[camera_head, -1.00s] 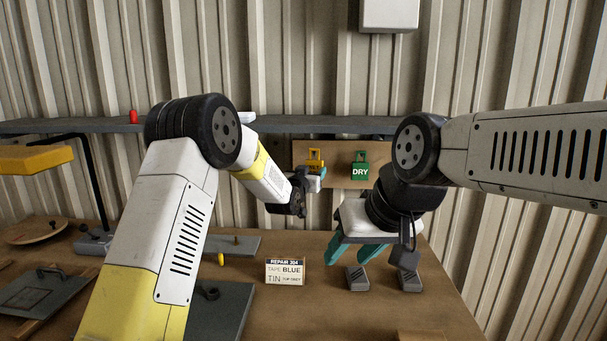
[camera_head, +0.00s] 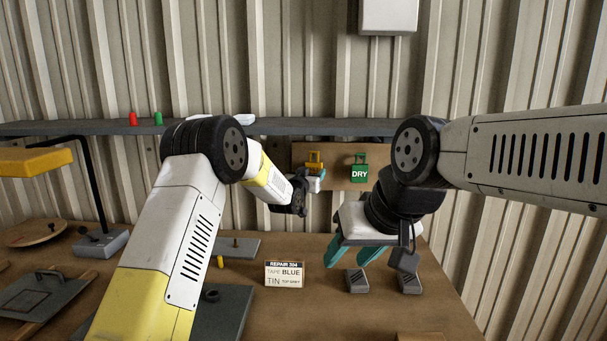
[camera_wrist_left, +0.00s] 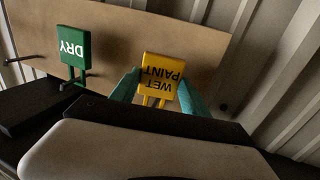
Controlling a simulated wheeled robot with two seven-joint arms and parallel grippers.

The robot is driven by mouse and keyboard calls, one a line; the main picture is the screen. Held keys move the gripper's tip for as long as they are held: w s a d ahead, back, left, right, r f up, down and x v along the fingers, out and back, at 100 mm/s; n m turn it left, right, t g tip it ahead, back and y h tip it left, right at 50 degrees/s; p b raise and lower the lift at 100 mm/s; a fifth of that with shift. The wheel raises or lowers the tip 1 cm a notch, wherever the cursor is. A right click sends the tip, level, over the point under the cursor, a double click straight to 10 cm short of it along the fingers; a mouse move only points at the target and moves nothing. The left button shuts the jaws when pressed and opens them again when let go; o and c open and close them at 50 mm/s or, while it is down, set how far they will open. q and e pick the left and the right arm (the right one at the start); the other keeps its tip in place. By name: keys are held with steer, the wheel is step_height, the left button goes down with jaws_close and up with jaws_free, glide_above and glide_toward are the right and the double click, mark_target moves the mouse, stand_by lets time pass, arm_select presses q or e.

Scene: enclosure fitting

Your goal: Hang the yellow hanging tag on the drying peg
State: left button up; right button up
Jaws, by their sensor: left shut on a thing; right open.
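The yellow hanging tag (camera_head: 315,158), lettered WET PAINT, also shows in the left wrist view (camera_wrist_left: 160,74), upside down there. My left gripper (camera_head: 319,175) is shut on it, teal fingers on both sides, in front of the wooden board (camera_head: 338,181). Whether the tag touches the board or a peg, I cannot tell. A green DRY tag (camera_head: 359,170) is at the board beside it; it also shows in the left wrist view (camera_wrist_left: 72,52). A thin dark rod (camera_wrist_left: 20,59), perhaps a peg, shows at the board's edge. My right gripper (camera_head: 356,252) is open and empty above the bench.
A REPAIR 304 card (camera_head: 284,274) stands on the bench. Two grey blocks (camera_head: 357,280) (camera_head: 409,281) sit below my right gripper. A grey shelf (camera_head: 290,127) runs along the corrugated wall, with small red (camera_head: 133,118) and green (camera_head: 158,118) pieces on it.

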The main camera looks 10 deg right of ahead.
stand_by(0.4)
arm_select(q)
steer(key=o, duration=1.4)
